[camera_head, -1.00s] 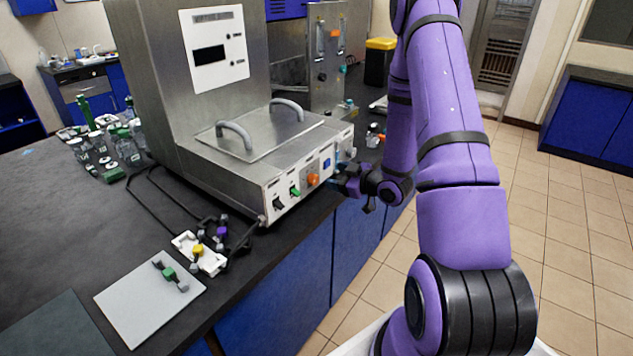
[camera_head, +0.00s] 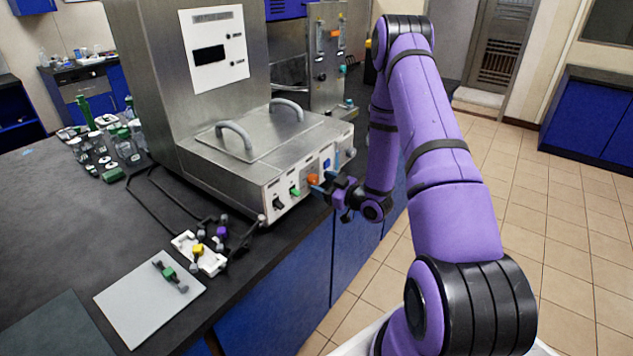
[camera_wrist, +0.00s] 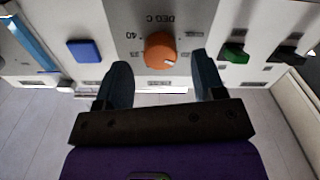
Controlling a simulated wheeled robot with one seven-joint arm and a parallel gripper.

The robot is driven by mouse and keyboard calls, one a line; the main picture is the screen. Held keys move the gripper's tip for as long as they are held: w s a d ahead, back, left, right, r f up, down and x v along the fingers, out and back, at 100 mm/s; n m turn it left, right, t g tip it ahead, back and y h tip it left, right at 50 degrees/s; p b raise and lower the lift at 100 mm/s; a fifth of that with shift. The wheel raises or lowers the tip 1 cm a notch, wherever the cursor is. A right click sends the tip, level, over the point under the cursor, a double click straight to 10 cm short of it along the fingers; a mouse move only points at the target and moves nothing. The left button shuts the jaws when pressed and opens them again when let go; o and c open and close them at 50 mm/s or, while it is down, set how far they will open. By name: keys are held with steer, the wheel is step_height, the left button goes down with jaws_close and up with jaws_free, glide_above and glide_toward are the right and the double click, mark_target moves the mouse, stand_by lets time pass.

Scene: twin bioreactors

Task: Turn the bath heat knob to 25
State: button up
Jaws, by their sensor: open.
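The bath heat knob is an orange round knob (camera_wrist: 160,51) on the front panel of the steel bath unit (camera_head: 270,155). A "DEG C" scale surrounds it in the wrist view, with 40 legible on its left and other marks too blurred to read surely. A pale pointer mark shows at the knob's lower right. The knob also shows in the head view (camera_head: 312,179). My gripper (camera_wrist: 156,78) is open, with one dark blue finger on each side of the knob's lower part. The fingers look apart from the knob; contact cannot be told. In the head view my gripper (camera_head: 322,184) is just in front of the panel.
A blue switch (camera_wrist: 84,51) and a green switch (camera_wrist: 235,53) flank the knob, with a black switch (camera_wrist: 287,54) beyond the green one. A white rack (camera_head: 205,262) and a grey mat (camera_head: 140,310) lie on the dark bench. The floor aisle at right is clear.

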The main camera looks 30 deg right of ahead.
steer(key=shift+x, duration=1.45)
steer(key=c, duration=0.9)
steer(key=shift+m, duration=0.3)
steer(key=m, duration=0.3)
steer(key=shift+d, duration=0.1)
steer(key=m, duration=0.5)
